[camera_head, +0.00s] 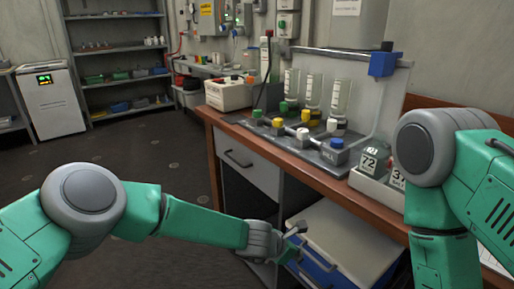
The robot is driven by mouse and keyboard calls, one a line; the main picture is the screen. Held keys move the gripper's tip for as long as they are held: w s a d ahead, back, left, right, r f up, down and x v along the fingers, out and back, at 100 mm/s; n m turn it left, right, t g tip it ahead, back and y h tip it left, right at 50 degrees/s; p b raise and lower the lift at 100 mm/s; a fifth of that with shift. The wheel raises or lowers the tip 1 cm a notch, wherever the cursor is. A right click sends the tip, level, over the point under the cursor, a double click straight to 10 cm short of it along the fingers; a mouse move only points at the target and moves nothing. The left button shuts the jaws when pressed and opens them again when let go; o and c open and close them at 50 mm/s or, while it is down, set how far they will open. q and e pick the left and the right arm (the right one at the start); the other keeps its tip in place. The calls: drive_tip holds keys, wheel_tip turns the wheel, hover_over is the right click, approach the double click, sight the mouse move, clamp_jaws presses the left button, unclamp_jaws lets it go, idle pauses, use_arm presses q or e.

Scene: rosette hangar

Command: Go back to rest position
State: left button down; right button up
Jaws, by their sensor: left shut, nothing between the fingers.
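My left gripper (293,238) is at the end of the green left arm, which comes in from the left. It is shut and empty, in front of the workbench and beside the blue and white box (345,240) under it; I cannot tell whether it touches the box. My right arm (440,180) stands at the right edge, bent downward, and its gripper is out of the frame.
The wooden workbench (290,163) runs along the right, with a rack of clear cylinders (313,90) and coloured knobs. Jars marked with numbers (370,163) sit near my right arm. A shelf (118,60) and white cabinet (50,100) stand behind. Dark floor (140,145) is clear.

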use_arm(q)
drive_tip(key=s+a+f+m+g+y+p, duration=0.1)
drive_tip(key=s+a+f+m+y, duration=0.2)
drive_tip(key=s+a, duration=0.35)
drive_tip(key=s+a+f+m, duration=0.4)
drive_tip(key=s+a+m, duration=0.2)
drive_tip(key=a, duration=0.2)
drive_tip(key=s+a+f+m+g+y+p, duration=0.1)
drive_tip(key=s+a+f+m+y, duration=0.2)
drive_tip(key=s+a, duration=0.35)
drive_tip(key=s+a+r+m+g, duration=0.1)
drive_tip(key=s+a+r+m, duration=0.2)
drive_tip(key=s+a+m, duration=0.3)
drive_tip(key=s+a+r+m+g+y+p, duration=0.1)
drive_tip(key=s+a+r+m, duration=0.3)
drive_tip(key=s+a, duration=0.8)
drive_tip(key=a+m, duration=0.2)
drive_tip(key=a, duration=0.1)
drive_tip(key=shift+a, duration=0.3)
drive_tip(key=shift+a+f, duration=0.1)
drive_tip(key=shift+a, duration=0.05)
